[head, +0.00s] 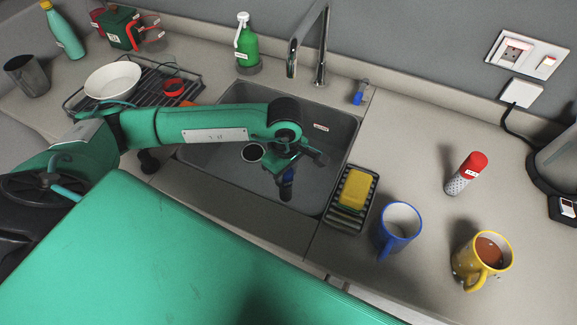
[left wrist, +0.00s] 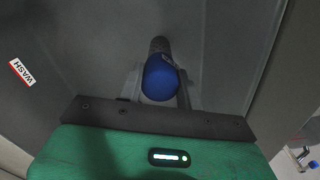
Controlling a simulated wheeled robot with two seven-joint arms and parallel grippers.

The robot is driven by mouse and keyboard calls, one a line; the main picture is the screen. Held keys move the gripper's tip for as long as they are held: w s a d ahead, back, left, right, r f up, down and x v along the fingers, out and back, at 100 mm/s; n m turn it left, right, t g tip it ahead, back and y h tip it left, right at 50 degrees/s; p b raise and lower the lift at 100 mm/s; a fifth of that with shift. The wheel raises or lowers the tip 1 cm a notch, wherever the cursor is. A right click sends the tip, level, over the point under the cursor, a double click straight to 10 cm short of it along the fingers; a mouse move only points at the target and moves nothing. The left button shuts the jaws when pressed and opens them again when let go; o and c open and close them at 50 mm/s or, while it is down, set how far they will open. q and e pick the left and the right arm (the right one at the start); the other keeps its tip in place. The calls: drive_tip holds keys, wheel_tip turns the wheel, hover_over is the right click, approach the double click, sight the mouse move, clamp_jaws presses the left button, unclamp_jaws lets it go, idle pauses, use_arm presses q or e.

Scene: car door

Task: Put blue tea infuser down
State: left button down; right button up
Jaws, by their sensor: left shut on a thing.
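The blue tea infuser (left wrist: 161,78) is between the two fingers of my left gripper (left wrist: 162,92) in the left wrist view, its blue cap toward the camera and its darker end beyond. In the head view the left gripper (head: 288,168) hangs over the grey sink (head: 225,165), and the blue tea infuser (head: 287,178) shows below it. How far it is from the sink floor is hard to tell. My right gripper is not in view.
A soap rack with a yellow sponge (head: 355,189) is right of the sink. Beyond are a blue mug (head: 398,226), a yellow mug (head: 480,256) with brown liquid, and a red-capped infuser (head: 465,174). The tap (head: 320,50) rises behind the sink. Counter between sponge and red infuser is clear.

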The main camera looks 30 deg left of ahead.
use_arm(q)
drive_tip(key=shift+w+r, duration=0.2)
drive_tip(key=shift+w, duration=0.65)
drive_tip(key=shift+w+f+p, duration=0.1)
drive_tip(key=shift+f+p, duration=0.25)
drive_tip(key=shift+p, duration=0.15)
drive_tip(key=shift+f, duration=0.55)
drive_tip(key=c, duration=0.9)
unclamp_jaws()
drive_tip(key=shift+c, duration=0.2)
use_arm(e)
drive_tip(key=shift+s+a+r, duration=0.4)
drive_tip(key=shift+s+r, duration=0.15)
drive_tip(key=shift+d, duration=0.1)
